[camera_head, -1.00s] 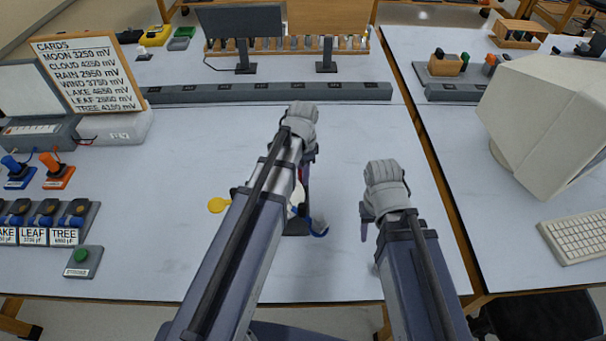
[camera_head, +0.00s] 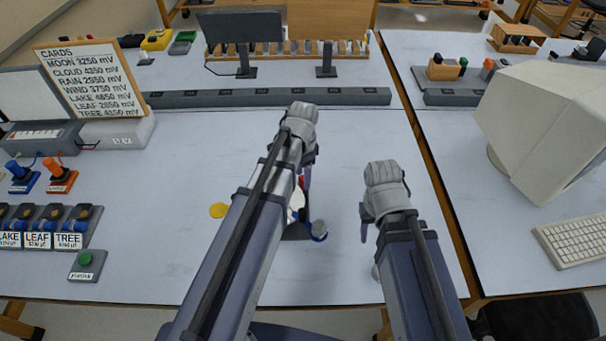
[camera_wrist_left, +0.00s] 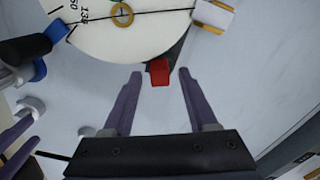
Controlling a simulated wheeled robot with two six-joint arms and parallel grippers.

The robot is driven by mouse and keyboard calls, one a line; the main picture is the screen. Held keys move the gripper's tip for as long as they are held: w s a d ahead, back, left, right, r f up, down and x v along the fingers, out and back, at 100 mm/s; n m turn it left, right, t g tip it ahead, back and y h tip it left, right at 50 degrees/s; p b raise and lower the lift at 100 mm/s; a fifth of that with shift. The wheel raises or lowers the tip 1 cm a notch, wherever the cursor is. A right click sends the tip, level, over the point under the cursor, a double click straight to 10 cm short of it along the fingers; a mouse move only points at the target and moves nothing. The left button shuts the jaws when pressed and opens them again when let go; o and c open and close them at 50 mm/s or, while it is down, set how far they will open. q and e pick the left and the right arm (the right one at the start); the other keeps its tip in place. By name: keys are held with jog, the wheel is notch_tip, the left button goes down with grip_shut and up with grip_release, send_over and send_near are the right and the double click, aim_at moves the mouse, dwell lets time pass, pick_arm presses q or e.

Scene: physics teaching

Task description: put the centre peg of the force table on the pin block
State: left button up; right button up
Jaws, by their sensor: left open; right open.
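The force table is mostly hidden behind my left arm in the head view, where part of its white disc (camera_head: 296,205) shows. In the left wrist view its marked disc (camera_wrist_left: 150,38) fills the top, with a brass-coloured ring (camera_wrist_left: 122,14) near its middle. I cannot make out the peg itself. A red block (camera_wrist_left: 160,72) on a dark support sits at the disc's edge, between my open left fingertips; I cannot tell whether it is the pin block. My left gripper (camera_head: 304,181) is open and points down. My right gripper (camera_head: 366,224) is open and empty, to the right.
A blue-rimmed grey part (camera_head: 318,231) stands at the force table's right. A long grey bar (camera_head: 265,97) crosses the back. A green-button box (camera_head: 87,264) is front left. Bare tabletop lies around (camera_head: 170,200).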

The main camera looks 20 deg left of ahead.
pick_arm(q)
notch_tip(320, 180, up, 10)
jog(key=p, duration=0.9)
jog(key=s+d+n+y, duration=0.1)
jog(key=s+d+n, duration=0.5)
jog(key=s+d, duration=0.4)
jog(key=s, duration=0.4)
jog(key=shift+s+d+n, duration=0.2)
jog(key=shift+d+n, duration=0.05)
jog(key=shift+n, duration=0.15)
pick_arm(e)
notch_tip(320, 180, up, 10)
pick_arm(q)
jog(key=shift+r, duration=0.1)
